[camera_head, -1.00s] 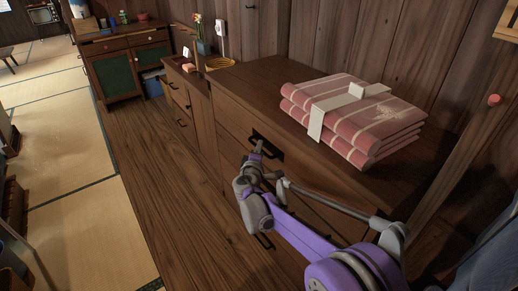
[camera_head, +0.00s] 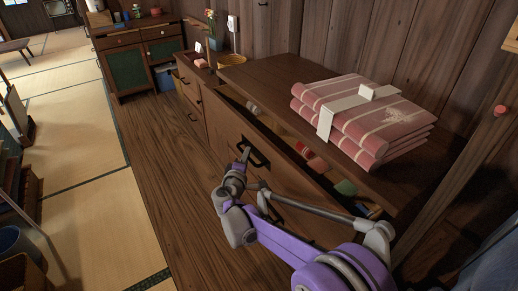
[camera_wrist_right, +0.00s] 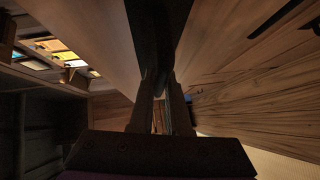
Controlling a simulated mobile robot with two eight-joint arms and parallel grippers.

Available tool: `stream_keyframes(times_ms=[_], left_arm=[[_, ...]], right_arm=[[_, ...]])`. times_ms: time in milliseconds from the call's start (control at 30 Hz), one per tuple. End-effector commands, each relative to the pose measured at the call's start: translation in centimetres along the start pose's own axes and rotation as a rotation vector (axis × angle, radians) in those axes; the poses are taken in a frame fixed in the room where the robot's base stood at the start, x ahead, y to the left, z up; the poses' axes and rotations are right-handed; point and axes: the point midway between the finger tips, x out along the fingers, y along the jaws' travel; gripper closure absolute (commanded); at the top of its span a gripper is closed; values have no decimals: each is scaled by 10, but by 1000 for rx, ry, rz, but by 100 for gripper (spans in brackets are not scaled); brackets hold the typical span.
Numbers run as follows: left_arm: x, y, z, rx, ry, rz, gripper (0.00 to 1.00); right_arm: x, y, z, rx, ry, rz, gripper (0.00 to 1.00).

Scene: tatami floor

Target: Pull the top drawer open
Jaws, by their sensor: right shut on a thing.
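The top drawer (camera_head: 222,122) of the dark wooden chest (camera_head: 262,75) stands partly open, with its front pulled out from the chest. Small coloured items (camera_head: 310,157) show in the gap behind the front. My right gripper (camera_head: 244,155) is shut on the drawer's black handle (camera_head: 258,155). In the right wrist view the gripper's fingers (camera_wrist_right: 162,112) close around the dark handle (camera_wrist_right: 158,45), and the open drawer's colourful contents (camera_wrist_right: 62,50) show at the left. My left gripper is not in view.
Folded pink striped cloths (camera_head: 362,118) with a white band lie on the chest top. A lower cabinet with a flower vase (camera_head: 211,38) stands beyond the chest. The wooden floor (camera_head: 165,150) left of the chest is clear.

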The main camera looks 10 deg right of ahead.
Motion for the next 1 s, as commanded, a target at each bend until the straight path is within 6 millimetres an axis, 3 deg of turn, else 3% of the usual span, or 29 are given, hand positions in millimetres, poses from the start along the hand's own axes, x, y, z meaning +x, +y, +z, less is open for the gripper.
stream_keyframes(times_ms=[533, 1000], left_arm=[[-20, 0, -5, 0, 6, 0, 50], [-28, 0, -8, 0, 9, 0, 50]], right_arm=[[-73, -21, -74, 1, 5, -1, 100], [-109, -32, -110, 0, 2, 0, 100]])
